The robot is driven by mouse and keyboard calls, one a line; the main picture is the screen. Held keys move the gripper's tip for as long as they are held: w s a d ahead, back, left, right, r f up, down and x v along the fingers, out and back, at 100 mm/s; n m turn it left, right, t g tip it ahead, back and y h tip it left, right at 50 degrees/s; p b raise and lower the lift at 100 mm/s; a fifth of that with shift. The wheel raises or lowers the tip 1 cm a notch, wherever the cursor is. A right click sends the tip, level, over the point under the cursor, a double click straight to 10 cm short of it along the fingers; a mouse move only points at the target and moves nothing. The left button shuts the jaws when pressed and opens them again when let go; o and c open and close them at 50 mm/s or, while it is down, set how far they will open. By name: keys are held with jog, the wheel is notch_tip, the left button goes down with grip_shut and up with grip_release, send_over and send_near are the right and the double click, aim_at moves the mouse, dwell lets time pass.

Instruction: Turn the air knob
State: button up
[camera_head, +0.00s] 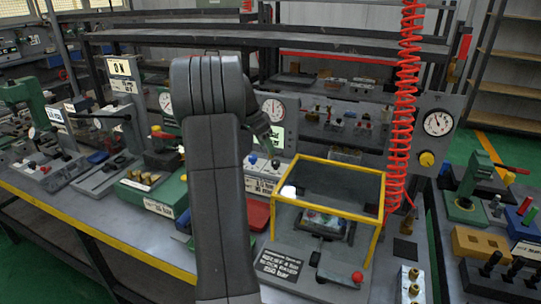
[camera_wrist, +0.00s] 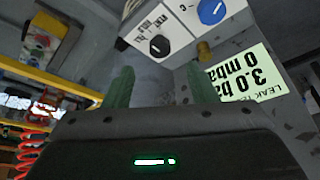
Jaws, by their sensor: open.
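A grey-white control box in the wrist view carries a black knob (camera_wrist: 159,46) and a blue knob (camera_wrist: 211,11), with print beside them that I cannot read clearly. I cannot tell which one is the air knob. In the head view a blue knob (camera_head: 252,159) and a black knob (camera_head: 276,163) sit on a small box just right of my arm. My gripper (camera_wrist: 158,84) is open and empty, its green fingers apart, with the black knob beyond the gap. In the head view its green fingertips (camera_head: 267,131) show above the knobs, mostly hidden behind my arm.
A green-white display (camera_wrist: 242,75) reads 3.0 bar, 0 mbar. A yellow-framed fixture (camera_head: 330,165) with a red ball lever stands right of the knobs. A red coiled hose (camera_head: 404,110) hangs behind it. A gauge panel (camera_head: 436,122) with a yellow knob stands at right.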

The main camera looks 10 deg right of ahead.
aim_at(274, 162)
jog(key=v, duration=0.6)
jog(key=shift+r, duration=0.2)
jog(key=shift+f, duration=0.1)
jog(key=x, duration=1.3)
jog(key=shift+f, duration=0.4)
